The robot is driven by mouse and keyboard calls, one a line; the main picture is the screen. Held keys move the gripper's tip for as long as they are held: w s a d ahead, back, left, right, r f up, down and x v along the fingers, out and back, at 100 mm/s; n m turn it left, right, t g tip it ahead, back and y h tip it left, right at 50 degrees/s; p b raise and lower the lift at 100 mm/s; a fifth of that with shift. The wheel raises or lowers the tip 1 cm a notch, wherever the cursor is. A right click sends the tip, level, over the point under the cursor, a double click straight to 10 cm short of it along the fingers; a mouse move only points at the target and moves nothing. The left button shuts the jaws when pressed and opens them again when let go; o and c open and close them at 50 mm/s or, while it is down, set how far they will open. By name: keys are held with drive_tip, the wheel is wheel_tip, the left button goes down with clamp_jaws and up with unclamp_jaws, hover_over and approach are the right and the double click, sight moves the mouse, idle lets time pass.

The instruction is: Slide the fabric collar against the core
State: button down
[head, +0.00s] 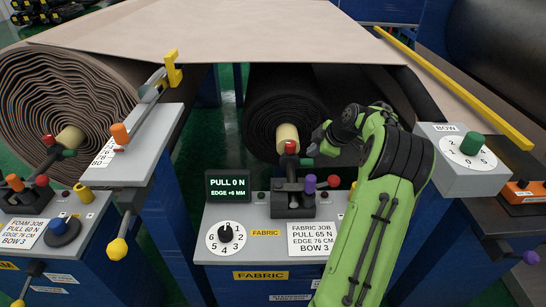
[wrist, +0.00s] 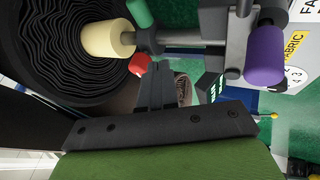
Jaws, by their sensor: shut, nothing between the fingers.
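The fabric roll (head: 275,100) is dark and hangs behind the FABRIC console, with a cream core (head: 287,140) at its centre. The core also shows in the wrist view (wrist: 108,39). Close to the core is a dark fitting with a green end (wrist: 141,12) and a red knob (wrist: 140,64); this looks like the fabric collar, and I cannot tell whether it touches the core. A purple knob (wrist: 264,55) is on the slide block beside it. My gripper (head: 315,147) is right of the core and collar, shut and empty. Its closed fingers show in the wrist view (wrist: 158,85).
The FABRIC console (head: 262,235) has a dial (head: 226,239), a job card and a display (head: 227,187) reading PULL 0 N, EDGE +6 MM. A foam roll (head: 60,95) with its own console stands left. A BOW dial box (head: 465,160) stands right. Brown sheet (head: 210,35) spans above.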

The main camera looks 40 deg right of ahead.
drive_tip(key=b, duration=0.2)
approach(294, 164)
drive_tip(key=x, duration=0.5)
drive_tip(key=shift+a+f, duration=0.1)
drive_tip(key=shift+a, duration=0.1)
drive_tip(key=shift+w+d+p, duration=0.1)
drive_tip(key=shift+w+p, duration=0.1)
drive_tip(key=shift+p, duration=0.15)
drive_tip(key=w+d+p, duration=0.3)
drive_tip(key=w+d, duration=0.1)
drive_tip(key=shift+w+p, duration=0.3)
drive_tip(key=shift+p, duration=0.05)
drive_tip(key=shift+r, duration=0.25)
